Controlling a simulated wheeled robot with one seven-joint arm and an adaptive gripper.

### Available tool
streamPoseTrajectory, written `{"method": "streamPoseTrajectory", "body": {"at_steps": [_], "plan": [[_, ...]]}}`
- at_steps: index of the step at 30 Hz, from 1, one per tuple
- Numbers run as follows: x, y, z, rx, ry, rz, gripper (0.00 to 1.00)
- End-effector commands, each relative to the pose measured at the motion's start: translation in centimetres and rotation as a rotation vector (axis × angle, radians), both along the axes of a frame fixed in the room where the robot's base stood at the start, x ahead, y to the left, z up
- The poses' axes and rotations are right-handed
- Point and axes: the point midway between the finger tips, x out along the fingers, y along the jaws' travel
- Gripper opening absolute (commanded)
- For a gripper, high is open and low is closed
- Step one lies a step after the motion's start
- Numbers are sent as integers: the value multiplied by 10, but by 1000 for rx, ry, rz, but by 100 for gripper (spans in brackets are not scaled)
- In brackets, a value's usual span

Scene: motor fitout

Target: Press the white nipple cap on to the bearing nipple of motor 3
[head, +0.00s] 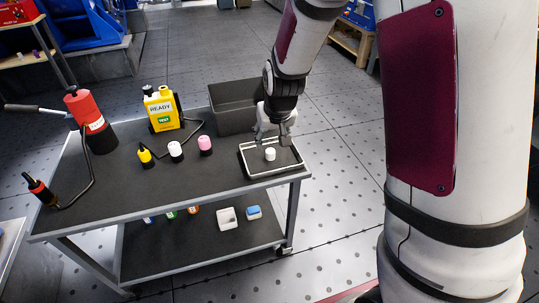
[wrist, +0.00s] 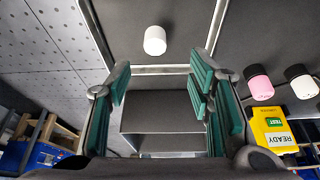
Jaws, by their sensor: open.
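The white cap (head: 270,154) stands in a shallow dark tray with a white rim (head: 247,172) at the right end of the cart. In the wrist view the white cap (wrist: 155,41) is ahead of my fingertips, roughly between their lines. My gripper (head: 274,138) is just above and behind the cap, pointing down. In the wrist view my gripper (wrist: 160,68) has its green-padded fingers wide apart with nothing between them. Contact with the cap does not show. I cannot make out motor 3 or its bearing nipple in either view.
A white box (head: 227,218) lies on the lower shelf. Blue machinery (head: 85,35) stands back left.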

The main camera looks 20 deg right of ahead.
Motion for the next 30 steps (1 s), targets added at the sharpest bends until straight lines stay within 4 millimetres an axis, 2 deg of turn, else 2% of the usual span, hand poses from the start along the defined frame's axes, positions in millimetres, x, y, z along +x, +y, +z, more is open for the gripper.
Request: {"method": "streamPoseTrajectory", "body": {"at_steps": [1,3,11,21,29,30], "plan": [[3,0,-10,0,2,0,48],[7,0,-17,0,0,1,48],[11,-2,-28,0,-1,0,48],[23,-9,-71,-1,0,0,48],[25,-9,-73,0,-2,0,48],[25,-9,-73,-1,-2,0,41]]}}
